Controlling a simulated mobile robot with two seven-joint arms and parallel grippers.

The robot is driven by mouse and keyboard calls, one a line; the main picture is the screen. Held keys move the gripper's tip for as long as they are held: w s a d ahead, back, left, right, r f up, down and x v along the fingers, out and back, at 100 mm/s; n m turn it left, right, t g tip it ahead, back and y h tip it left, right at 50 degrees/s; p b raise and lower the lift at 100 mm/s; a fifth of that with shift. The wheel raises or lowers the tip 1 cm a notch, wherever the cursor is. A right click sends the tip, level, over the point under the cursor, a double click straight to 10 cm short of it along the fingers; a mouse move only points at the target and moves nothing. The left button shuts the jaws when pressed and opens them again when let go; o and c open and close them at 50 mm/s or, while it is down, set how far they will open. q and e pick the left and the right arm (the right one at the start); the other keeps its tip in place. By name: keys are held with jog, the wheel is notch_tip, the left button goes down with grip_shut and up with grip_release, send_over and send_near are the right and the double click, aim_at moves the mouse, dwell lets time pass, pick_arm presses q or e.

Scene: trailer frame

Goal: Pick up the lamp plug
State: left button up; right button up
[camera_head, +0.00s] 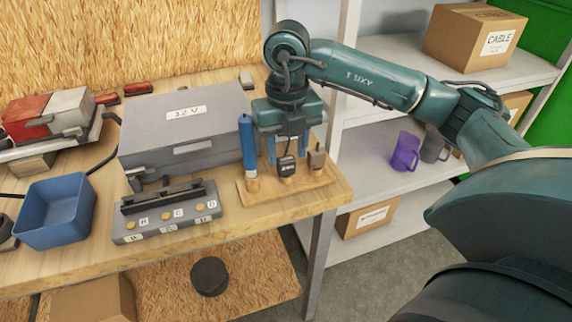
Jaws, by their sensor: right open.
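A small black piece with a white label, which looks like the lamp plug (287,166), stands upright on a wooden board (272,193) at the right end of the workbench. My right gripper (286,153) points down from above at the board. Its blue fingers are open, one on each side of the black piece as seen here. I cannot tell whether they touch it. A blue-handled piece (247,145) stands to the left on the board, and a small brown block (317,158) to the right. My left gripper is not in view.
A grey "12 V" box (183,125) stands left of the board, with a grey panel with lettered buttons (168,215) in front. A blue tray (55,212) is further left. A shelf with purple mug (405,151) and cartons stands right. The bench's front edge is close.

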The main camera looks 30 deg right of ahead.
aim_at(287, 160)
notch_tip(287, 160, down, 5)
jog(key=shift+s+f+p, duration=0.15)
jog(key=shift+p, duration=0.2)
jog(key=c, duration=0.5)
